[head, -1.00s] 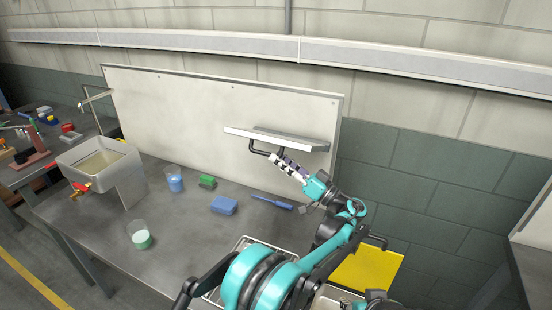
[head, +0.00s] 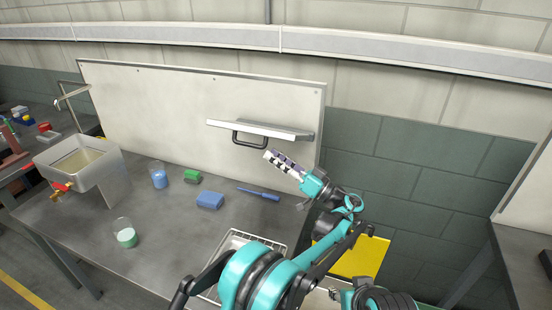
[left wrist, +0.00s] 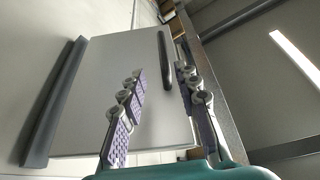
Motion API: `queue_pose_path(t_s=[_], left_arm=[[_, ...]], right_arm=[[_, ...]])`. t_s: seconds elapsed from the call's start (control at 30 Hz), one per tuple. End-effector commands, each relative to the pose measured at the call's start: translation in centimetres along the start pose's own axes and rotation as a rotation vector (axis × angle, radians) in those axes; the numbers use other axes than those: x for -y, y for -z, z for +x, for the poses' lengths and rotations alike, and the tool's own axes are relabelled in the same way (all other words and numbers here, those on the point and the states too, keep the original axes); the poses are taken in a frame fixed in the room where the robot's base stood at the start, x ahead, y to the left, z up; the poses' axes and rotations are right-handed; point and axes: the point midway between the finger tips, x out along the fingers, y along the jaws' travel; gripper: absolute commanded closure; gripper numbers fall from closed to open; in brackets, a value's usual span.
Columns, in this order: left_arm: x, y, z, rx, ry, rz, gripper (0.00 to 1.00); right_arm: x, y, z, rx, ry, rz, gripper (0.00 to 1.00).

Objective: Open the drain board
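The drain board (head: 258,128) is a thin pale slab that juts out from the white back panel. A dark bar handle (head: 236,140) hangs on its front underside. In the left wrist view the board's grey face (left wrist: 118,75) fills the middle, and the handle (left wrist: 165,60) shows beyond and between the fingers. My left gripper (head: 268,158) is open and empty, just right of the handle and below the board's right part, apart from the handle. Its two fingers also show wide apart in the left wrist view (left wrist: 163,100). My right gripper's fingers do not show.
A wire rack (head: 236,240) lies at the bench front beside my arm. A blue sponge (head: 210,200), green block (head: 192,176), blue brush (head: 258,193) and two beakers (head: 158,178) (head: 124,233) stand on the bench. A basin (head: 85,160) is at left; a yellow panel (head: 362,256) at right.

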Motion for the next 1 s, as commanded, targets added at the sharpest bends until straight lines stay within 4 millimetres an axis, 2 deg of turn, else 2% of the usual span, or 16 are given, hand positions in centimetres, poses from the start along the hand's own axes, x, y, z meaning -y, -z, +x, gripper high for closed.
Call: queue_pose_path(t_s=[0.03,0.1,0.17,0.27,0.33,0.4,0.5,0.6,0.7,0.83,1.0], left_arm=[[0.0,0.0,0.1,0.002,-0.001,0.002,0.83],[0.2,-0.2,0.7,0.016,-0.007,0.014,1.0],[0.7,-0.6,1.8,0.045,-0.023,0.038,1.0],[1.8,-2.0,4.7,0.128,-0.073,0.108,1.0],[2.7,-3.4,7.5,0.186,-0.141,0.147,1.0],[2.0,-4.0,10.7,0.17,-0.254,0.108,1.0],[1.4,-4.7,13.6,0.139,-0.399,0.03,1.0],[1.4,-5.5,15.5,0.117,-0.542,-0.056,1.0],[2.1,-5.9,16.4,0.098,-0.679,-0.147,1.0],[4.1,-6.0,16.4,0.075,-0.852,-0.276,1.0],[7.6,-5.1,14.4,0.031,-1.08,-0.453,1.0]], right_arm=[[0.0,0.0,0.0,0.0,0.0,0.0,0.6],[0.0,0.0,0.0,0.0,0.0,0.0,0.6],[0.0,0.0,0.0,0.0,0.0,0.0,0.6],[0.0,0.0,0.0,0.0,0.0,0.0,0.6],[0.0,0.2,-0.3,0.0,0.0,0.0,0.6],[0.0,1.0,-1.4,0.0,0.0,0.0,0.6],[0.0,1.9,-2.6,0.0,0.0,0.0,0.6],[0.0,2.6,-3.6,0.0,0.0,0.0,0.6],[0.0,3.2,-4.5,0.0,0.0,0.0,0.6],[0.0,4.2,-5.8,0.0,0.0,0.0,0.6],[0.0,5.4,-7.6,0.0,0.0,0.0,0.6]])
